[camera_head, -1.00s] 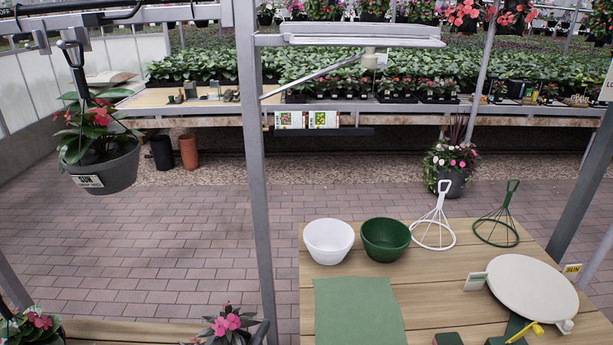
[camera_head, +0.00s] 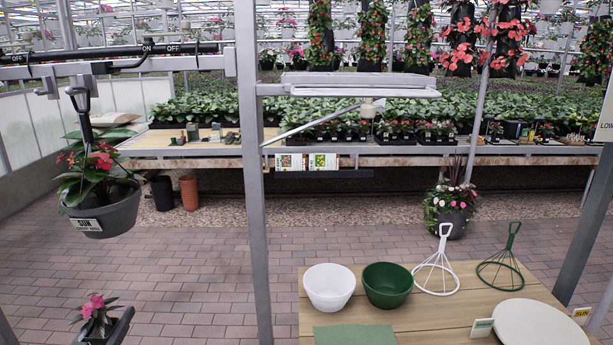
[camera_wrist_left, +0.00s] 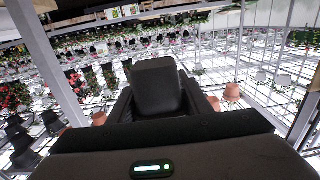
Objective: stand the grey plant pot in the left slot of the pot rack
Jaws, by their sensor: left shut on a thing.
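A plant with pink flowers (camera_head: 95,308) shows at the bottom left of the head view. My left gripper (camera_wrist_left: 157,88) shows as a dark block in the left wrist view. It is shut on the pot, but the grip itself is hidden. My right gripper is not in view. I cannot make out the pot rack in these frames.
A grey hanging pot (camera_head: 108,214) with a SUN label hangs above left. A metal post (camera_head: 254,190) stands right of the plant. On the wooden table (camera_head: 440,320) are a white bowl (camera_head: 329,288), a green bowl (camera_head: 387,286), wire hangers and a round white disc (camera_head: 540,326).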

